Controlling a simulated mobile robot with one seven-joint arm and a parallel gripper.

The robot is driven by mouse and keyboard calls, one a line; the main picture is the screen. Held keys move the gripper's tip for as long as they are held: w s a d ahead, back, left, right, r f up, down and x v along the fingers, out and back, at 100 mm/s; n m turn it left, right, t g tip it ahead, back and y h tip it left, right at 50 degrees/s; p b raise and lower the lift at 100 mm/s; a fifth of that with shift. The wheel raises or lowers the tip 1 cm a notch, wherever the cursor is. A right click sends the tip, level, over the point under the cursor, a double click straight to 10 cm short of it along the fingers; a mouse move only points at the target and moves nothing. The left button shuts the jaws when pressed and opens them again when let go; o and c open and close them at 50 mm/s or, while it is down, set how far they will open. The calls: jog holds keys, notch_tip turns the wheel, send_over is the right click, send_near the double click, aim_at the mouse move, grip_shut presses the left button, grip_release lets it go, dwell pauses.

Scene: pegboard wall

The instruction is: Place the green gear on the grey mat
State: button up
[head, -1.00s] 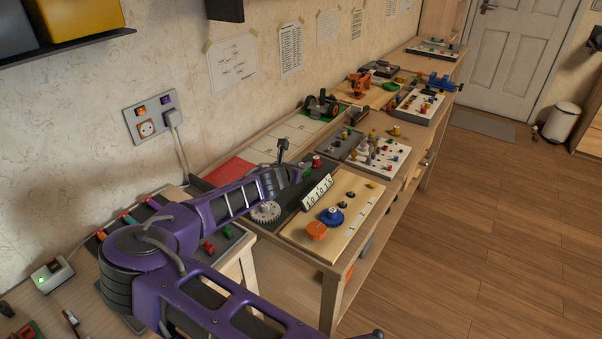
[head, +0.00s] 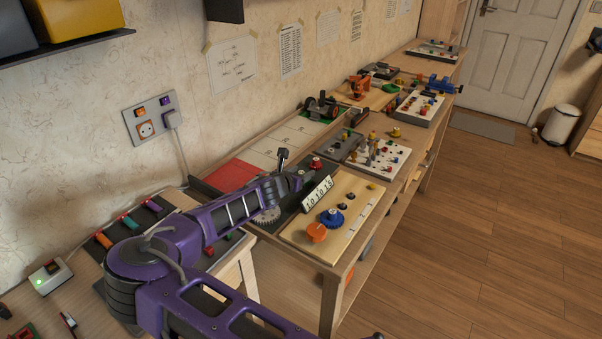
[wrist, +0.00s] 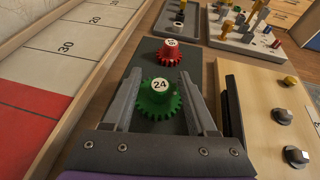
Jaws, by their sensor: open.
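The green gear (wrist: 158,98), marked 24, is in the wrist view, between the two fingers of my gripper (wrist: 160,76). The fingers are open, one on each side of the gear, with a gap visible on each side. The gear sits over a dark grey mat-like surface (wrist: 148,48), which also shows in the head view (head: 291,207). In the head view my arm hides the green gear and my fingertips cannot be made out.
A red gear (wrist: 171,52) stands just beyond the green one. A light wooden board (head: 355,205) with knobs and a number plate lies to the right. A red-and-white numbered strip (wrist: 60,60) runs along the left.

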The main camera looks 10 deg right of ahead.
jog(key=p+v, duration=0.1)
jog(key=v, duration=1.1)
jog(key=shift+r+p, duration=0.15)
jog(key=shift+p, duration=0.25)
